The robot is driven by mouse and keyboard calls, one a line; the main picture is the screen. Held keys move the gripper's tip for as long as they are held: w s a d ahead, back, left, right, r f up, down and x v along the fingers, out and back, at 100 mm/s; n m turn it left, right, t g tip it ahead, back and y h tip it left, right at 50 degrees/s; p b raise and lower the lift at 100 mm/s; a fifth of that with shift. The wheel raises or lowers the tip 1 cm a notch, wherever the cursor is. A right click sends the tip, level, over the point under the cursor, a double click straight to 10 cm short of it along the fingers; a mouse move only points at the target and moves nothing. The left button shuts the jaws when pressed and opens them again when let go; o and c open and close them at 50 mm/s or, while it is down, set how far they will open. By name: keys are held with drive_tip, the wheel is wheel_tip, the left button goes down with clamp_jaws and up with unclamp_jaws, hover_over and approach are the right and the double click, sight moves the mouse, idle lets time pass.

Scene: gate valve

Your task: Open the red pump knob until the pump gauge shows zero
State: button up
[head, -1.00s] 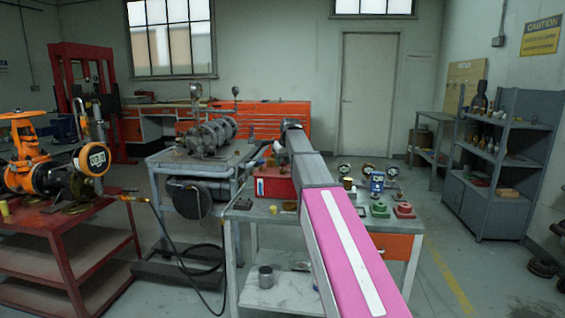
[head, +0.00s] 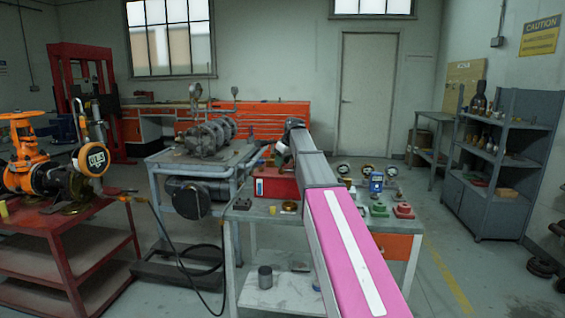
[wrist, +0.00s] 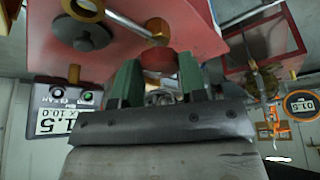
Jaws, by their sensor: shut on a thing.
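In the wrist view, the red pump (wrist: 195,25) fills the top of the picture, with a brass fitting (wrist: 157,28) on it. My gripper (wrist: 159,70) has two green fingers, which are shut on the round red knob (wrist: 158,56) below that fitting. A display with green lights (wrist: 62,120) at the left reads about 1.5, with its text upside down. In the head view, the red pump (head: 272,186) sits on the grey bench beneath the end of my arm. My gripper (head: 281,153) is small and partly hidden there, and the knob cannot be made out.
A round orange-rimmed gauge (head: 97,159) stands with the orange valve (head: 24,150) on the red cart at the left. Small parts, including a blue unit (head: 377,182) and a red piece (head: 403,211), lie on the bench's right. Grey shelves (head: 500,160) stand further right.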

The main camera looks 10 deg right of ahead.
drive_tip(key=o, duration=0.9)
drive_tip(key=v, duration=1.1)
